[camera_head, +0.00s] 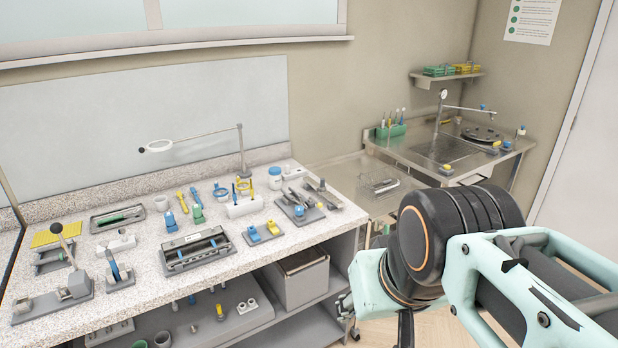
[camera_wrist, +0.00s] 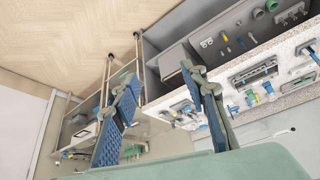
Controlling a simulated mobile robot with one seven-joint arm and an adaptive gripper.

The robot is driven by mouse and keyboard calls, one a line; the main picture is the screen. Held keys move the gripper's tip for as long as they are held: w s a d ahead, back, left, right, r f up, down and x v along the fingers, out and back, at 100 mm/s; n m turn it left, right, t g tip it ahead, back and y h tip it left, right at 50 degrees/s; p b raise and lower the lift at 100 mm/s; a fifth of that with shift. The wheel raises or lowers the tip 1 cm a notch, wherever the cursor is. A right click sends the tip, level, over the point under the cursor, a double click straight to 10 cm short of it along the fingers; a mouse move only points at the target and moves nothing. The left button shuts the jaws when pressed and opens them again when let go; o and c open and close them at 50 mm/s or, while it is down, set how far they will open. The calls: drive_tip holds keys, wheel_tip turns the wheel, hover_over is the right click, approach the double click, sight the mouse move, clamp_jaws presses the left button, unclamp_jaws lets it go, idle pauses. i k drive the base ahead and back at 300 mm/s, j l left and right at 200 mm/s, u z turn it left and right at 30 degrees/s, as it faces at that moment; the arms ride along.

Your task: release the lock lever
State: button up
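A lever with a dark ball knob (camera_head: 56,228) stands tilted at the near left end of the speckled bench, on a grey metal base (camera_head: 75,287). A smaller fixture with a blue upright handle (camera_head: 113,267) stands just right of it. I cannot tell for certain which of these is the lock lever. My gripper (camera_wrist: 160,82) is open and empty in the wrist view, its two blue-padded fingers wide apart. It is off to the right of the bench, far from both levers and touching neither. In the head view my own arm mostly hides it.
The bench (camera_head: 140,300) holds a grey instrument tray (camera_head: 198,249), yellow and blue blocks (camera_head: 263,232) and a magnifier on a jointed arm (camera_head: 200,139). A grey bin (camera_head: 303,277) sits on the shelf below. A steel sink (camera_head: 452,149) is at the back right.

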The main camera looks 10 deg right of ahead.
sight(319, 205)
drive_tip(key=i+l+u, duration=0.15)
drive_tip(key=i+l, duration=0.45)
drive_tip(key=i, duration=0.25)
drive_tip(key=i+l+u, duration=0.15)
drive_tip(key=i+l, duration=0.5)
drive_tip(key=i, duration=0.15)
drive_tip(key=j, duration=0.8)
drive_tip(key=l, duration=0.85)
